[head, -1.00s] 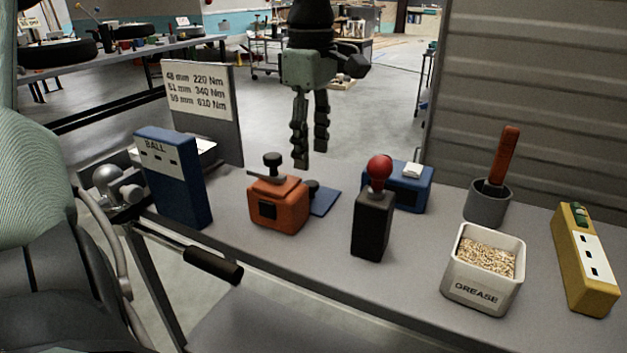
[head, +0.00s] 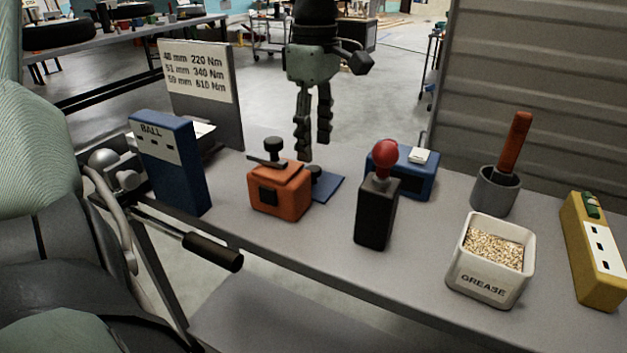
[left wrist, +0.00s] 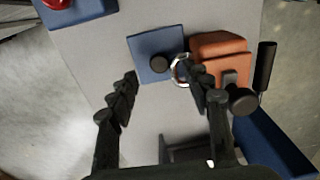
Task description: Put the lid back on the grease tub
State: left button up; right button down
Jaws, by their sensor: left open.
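The grease tub (head: 484,283) is a square white container labelled GREASE at the right front of the bench, open on top and filled with pale grains. A flat square blue lid with a dark round knob lies on the bench behind the orange box; its blue edge shows in the head view (head: 328,188), and it shows whole in the left wrist view (left wrist: 148,44). My left gripper (head: 314,148) is open and empty, pointing down above the far side of the bench. In the left wrist view its fingertips (left wrist: 161,74) are on either side of the lid's near edge. My right gripper is not in view.
Close to the lid stands an orange box (head: 279,196) with a black knob. A black block with a red ball (head: 375,215) and a blue box (head: 413,180) stand between lid and tub.

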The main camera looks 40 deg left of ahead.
aim_at(314, 168)
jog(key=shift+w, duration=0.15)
pick_arm(q)
jog(key=shift+f, duration=0.35)
notch_tip(314, 168, down, 4)
jog(key=shift+a+r+p, duration=0.15)
jog(key=shift+p, duration=0.15)
jog(key=shift+f, duration=0.4)
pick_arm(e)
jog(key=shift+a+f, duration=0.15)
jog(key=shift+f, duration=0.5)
pick_arm(q)
jog(key=c, duration=0.4)
grip_shut()
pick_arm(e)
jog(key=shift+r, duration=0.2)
